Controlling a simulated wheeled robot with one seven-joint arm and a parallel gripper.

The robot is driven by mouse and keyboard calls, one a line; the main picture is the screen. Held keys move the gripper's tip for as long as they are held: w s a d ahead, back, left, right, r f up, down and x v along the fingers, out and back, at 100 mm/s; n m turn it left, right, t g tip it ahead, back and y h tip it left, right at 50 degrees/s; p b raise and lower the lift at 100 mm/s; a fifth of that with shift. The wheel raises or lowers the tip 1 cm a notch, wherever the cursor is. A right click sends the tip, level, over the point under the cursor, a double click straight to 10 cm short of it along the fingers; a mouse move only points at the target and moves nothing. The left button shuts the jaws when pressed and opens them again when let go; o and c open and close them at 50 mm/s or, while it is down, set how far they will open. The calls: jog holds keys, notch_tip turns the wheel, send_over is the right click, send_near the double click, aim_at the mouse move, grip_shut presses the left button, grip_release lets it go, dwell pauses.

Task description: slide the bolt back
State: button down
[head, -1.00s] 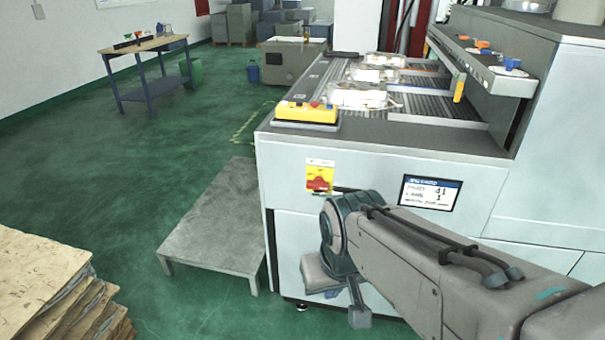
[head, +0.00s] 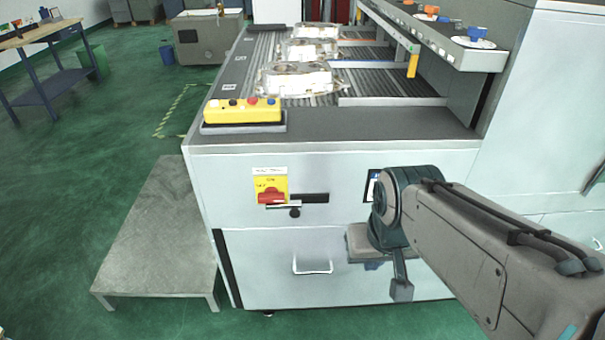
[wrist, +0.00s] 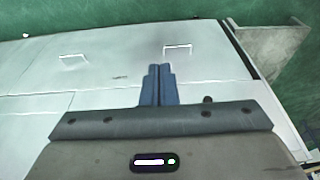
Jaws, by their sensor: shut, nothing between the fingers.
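The bolt (head: 283,205) is a short pale bar with a dark knob below it, on the light grey machine front. It sits under the red switch on its yellow plate (head: 270,186), beside a dark slot (head: 314,198). In the head view my gripper (head: 373,265) is small and partly hidden by my wrist, to the right of the bolt and lower. In the wrist view its blue fingers (wrist: 159,68) are together with nothing between them, pointing at the panel. A dark knob at the edge of the gripper body there may be the bolt's; I cannot tell.
A wire handle (head: 312,268) is on the panel below the bolt. A yellow button box (head: 242,110) sits on the machine's top edge, with castings (head: 298,78) behind. A low grey platform (head: 160,232) stands at the left. My arm partly covers a display.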

dwell(0.3)
jog(key=w+a+f+n+t+h, duration=0.1)
jog(key=w+a+h, duration=0.2)
jog(key=w+a, duration=1.7)
jog(key=shift+w+a+f+t+h, duration=0.3)
jog(key=shift+w+a+t, duration=0.1)
jog(key=shift+a, duration=0.6)
jog(key=p, duration=0.1)
send_near(268, 206)
jog(key=d+f, duration=0.5)
jog(key=d+f+p, duration=0.1)
jog(key=d, duration=0.1)
jog(key=shift+s, duration=0.1)
